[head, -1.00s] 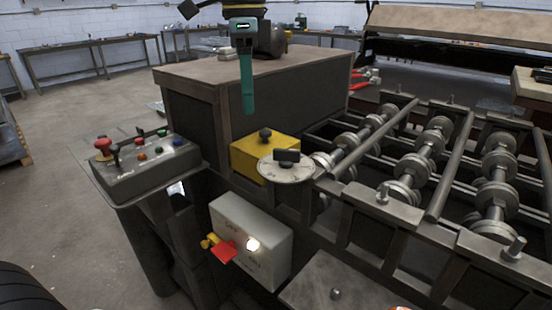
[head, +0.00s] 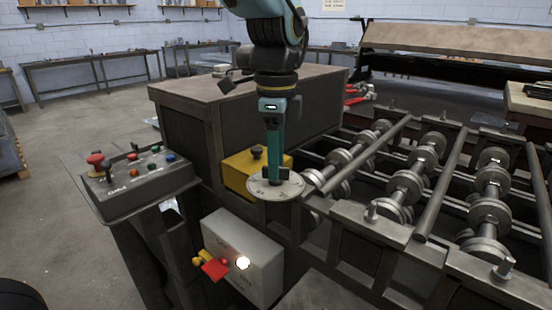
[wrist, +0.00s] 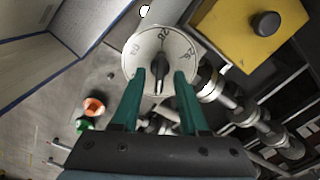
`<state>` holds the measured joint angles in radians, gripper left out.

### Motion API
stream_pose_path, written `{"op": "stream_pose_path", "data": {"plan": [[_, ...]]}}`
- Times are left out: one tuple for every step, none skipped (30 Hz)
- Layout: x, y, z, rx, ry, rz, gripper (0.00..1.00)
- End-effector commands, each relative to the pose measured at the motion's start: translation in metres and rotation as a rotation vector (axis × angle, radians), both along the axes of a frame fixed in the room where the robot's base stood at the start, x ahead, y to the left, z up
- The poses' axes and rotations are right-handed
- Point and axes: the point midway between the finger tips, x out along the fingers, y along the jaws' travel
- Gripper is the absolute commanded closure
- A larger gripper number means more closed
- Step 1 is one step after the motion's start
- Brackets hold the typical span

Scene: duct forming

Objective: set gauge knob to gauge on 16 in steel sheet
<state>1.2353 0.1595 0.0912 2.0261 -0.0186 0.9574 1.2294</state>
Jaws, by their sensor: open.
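The gauge knob is a dark bar on a round, pale dial plate (head: 258,188) beside the yellow block. In the wrist view the knob (wrist: 158,67) stands in the middle of the dial (wrist: 150,42), with a pale mark at its lower end. Numbers on the dial's rim are partly legible; I cannot read a 16. My gripper (head: 274,182) points down over the dial and hides most of the knob in the head view. In the wrist view my gripper (wrist: 160,74) is open, one green finger on each side of the knob; contact cannot be told.
A yellow block (head: 240,171) with a black knob adjoins the dial. A control panel (head: 140,185) with buttons stands at left. A grey box (head: 248,258) with a red handle is below. Roller rows (head: 410,185) fill the right. A large brown housing (head: 185,125) rises behind.

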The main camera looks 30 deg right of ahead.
Motion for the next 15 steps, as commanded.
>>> {"op": "stream_pose_path", "data": {"plan": [[-0.0003, 0.0004, -0.0023, 0.001, 0.001, 0.0, 0.56], [-0.0002, 0.0004, -0.0031, 0.001, 0.001, 0.0, 0.56], [-0.0002, 0.0002, -0.0038, 0.0, 0.0, 0.0, 0.56], [-0.0001, 0.0001, -0.0041, 0.0, 0.0, 0.0, 0.56], [-0.0001, 0.0001, -0.0042, -0.001, -0.001, 0.0, 0.56], [-0.0001, 0.0001, -0.0043, -0.001, 0.0, 0.001, 0.56], [-0.0001, 0.0001, -0.0042, -0.001, 0.0, 0.001, 0.56], [-0.0001, 0.0001, -0.0042, -0.001, 0.0, 0.001, 0.56], [-0.0001, 0.0001, -0.0042, -0.001, 0.0, 0.001, 0.56], [-0.0001, 0.0001, -0.0041, -0.001, 0.0, 0.001, 0.57], [-0.0001, 0.0001, -0.0041, -0.001, 0.0, 0.001, 0.61], [-0.0001, 0.0001, -0.0041, -0.001, 0.0, 0.001, 0.65], [-0.0001, 0.0001, -0.004, -0.001, 0.0, 0.001, 0.69], [-0.0001, 0.0001, -0.004, -0.001, 0.0, 0.001, 0.72], [-0.0001, 0.0001, -0.004, -0.001, -0.001, 0.001, 0.77]]}}
